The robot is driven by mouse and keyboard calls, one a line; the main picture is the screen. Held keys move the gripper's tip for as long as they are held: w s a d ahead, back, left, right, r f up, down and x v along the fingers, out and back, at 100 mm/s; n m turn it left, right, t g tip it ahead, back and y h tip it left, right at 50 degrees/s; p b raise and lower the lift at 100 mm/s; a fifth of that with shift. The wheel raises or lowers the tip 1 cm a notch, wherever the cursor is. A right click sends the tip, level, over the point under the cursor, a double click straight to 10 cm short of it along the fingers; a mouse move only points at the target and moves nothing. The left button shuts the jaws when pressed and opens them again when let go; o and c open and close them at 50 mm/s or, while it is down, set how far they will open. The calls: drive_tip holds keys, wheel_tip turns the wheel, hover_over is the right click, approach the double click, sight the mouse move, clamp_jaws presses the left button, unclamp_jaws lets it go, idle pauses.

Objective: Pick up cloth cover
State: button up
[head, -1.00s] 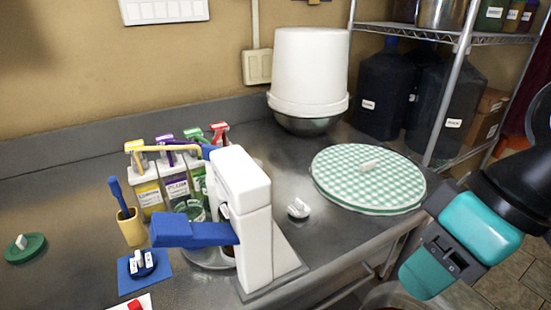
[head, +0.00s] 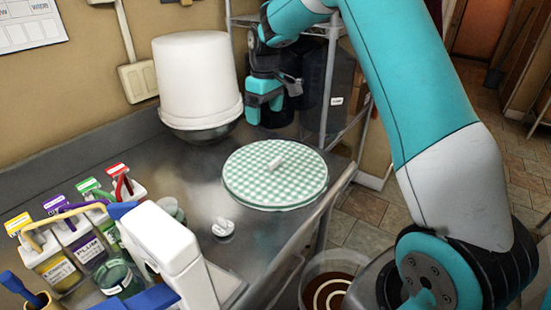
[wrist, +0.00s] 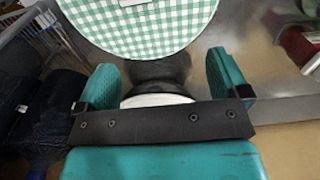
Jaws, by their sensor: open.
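The cloth cover (head: 262,182) is a round green-and-white checked disc with a small white handle (head: 276,162) on top. It lies flat on the metal counter, near its right edge. In the wrist view the cloth cover (wrist: 140,28) fills the top middle, cut off by the frame, with part of its white handle at the top edge. My gripper (head: 264,112) is above the counter's back right part, behind the cover and apart from it. In the wrist view my gripper (wrist: 172,78) has its two teal fingers wide apart, with nothing held between them.
A white bucket (head: 200,75) on a metal bowl stands left of my gripper. Dark jugs (head: 330,95) and a wire shelf are behind. A white-handled lid (head: 223,227) and a white press (head: 165,255) stand left of the cover. An open bucket (head: 335,280) is below the counter edge.

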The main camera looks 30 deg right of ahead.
drive_tip(key=w+d+f, duration=0.2)
drive_tip(key=d+f, duration=0.1)
drive_tip(key=d, duration=0.1)
drive_tip(key=p, duration=0.4)
hover_over(275, 160)
drive_tip(key=f, duration=0.9)
drive_tip(key=shift+w+a+f, duration=0.1)
drive_tip(key=shift+w+f, duration=0.15)
drive_tip(key=shift+s+f+p, duration=0.15)
drive_tip(key=shift+f+p, duration=0.55)
drive_tip(key=shift+f, duration=0.85)
drive_tip(key=shift+s+f+p, duration=0.15)
drive_tip(key=shift+f+p, duration=0.55)
drive_tip(key=shift+f, duration=0.85)
drive_tip(key=c, duration=1)
